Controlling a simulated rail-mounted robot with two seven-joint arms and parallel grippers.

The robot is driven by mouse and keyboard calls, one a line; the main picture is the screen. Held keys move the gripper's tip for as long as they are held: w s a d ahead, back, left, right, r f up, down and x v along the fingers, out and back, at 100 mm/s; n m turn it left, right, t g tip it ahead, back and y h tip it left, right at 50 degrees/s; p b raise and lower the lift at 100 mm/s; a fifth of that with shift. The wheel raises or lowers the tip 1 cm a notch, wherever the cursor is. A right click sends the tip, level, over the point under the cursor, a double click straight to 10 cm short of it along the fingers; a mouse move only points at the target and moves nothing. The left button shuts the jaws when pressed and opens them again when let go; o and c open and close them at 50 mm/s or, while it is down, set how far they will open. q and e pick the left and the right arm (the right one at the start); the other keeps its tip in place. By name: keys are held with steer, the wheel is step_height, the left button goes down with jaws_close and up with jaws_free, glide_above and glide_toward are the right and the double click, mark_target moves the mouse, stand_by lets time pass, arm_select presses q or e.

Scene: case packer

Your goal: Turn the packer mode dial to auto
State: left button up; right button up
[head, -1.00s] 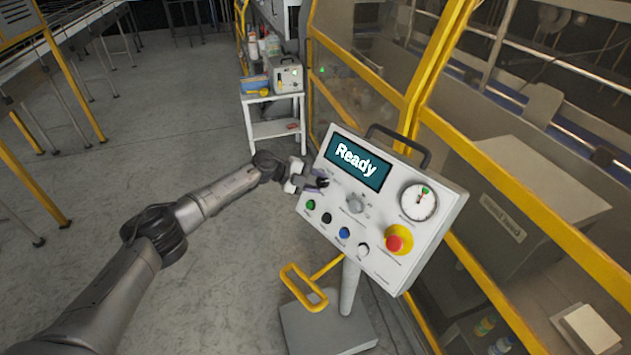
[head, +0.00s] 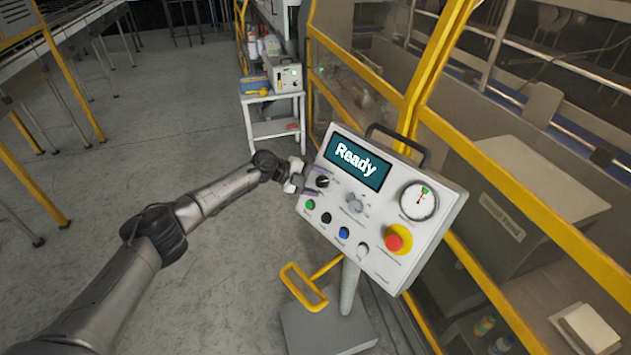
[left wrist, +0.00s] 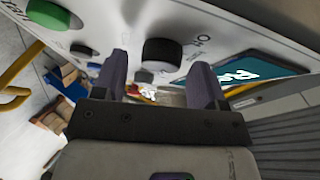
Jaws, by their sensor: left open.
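The control panel (head: 372,262) stands tilted on a post, with a screen (head: 357,162) reading "Ready". A black dial (head: 322,182) with a light mark sits at its left, below the screen. In the left wrist view the black dial (left wrist: 163,53) shows ahead, between the lines of the two fingers; its label is too small to read. A grey knob (head: 355,204) sits to its right. I cannot tell from the lettering which is the mode dial. My left gripper (head: 311,186) is open and empty, just left of the black dial and apparently clear of it. My right gripper is not in view.
Green (head: 310,205), black (head: 326,218), blue (head: 344,232) and white (head: 363,249) buttons line the panel below, with a red emergency stop (head: 395,242) and a gauge (head: 419,202) at right. A yellow guard frame (head: 560,257) stands behind.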

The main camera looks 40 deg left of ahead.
arm_select(q)
steer(key=b+v, duration=0.3)
steer(key=v, duration=1)
steer(key=shift+s+a+r, duration=0.2)
steer(key=shift+s+a, duration=0.05)
